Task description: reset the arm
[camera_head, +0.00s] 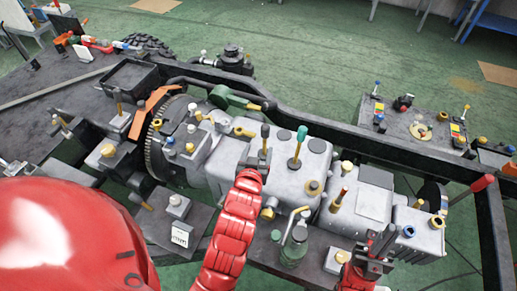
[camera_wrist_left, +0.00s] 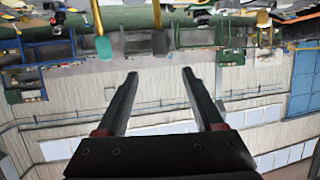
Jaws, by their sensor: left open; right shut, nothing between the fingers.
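In the head view my left arm reaches up from the bottom, and my left gripper (camera_head: 260,153) is over the grey gearbox-like block (camera_head: 228,170). In the left wrist view the two dark fingers of that gripper (camera_wrist_left: 160,73) are apart, with nothing between them. A lever with a teal knob (camera_wrist_left: 103,47) and one with a dark knob (camera_wrist_left: 160,42) appear beyond the fingertips. The teal-knobbed lever (camera_head: 302,132) stands on the block, right of the left gripper. My right gripper (camera_head: 383,240) is shut and empty near the block's lower right side.
Several levers, knobs and small parts crowd the block and the dark chassis frame (camera_head: 345,134). A toothed wheel (camera_head: 154,150) is left of the block. A dark plate (camera_head: 425,128) with small parts is at the right. Green floor (camera_head: 330,50) is open behind.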

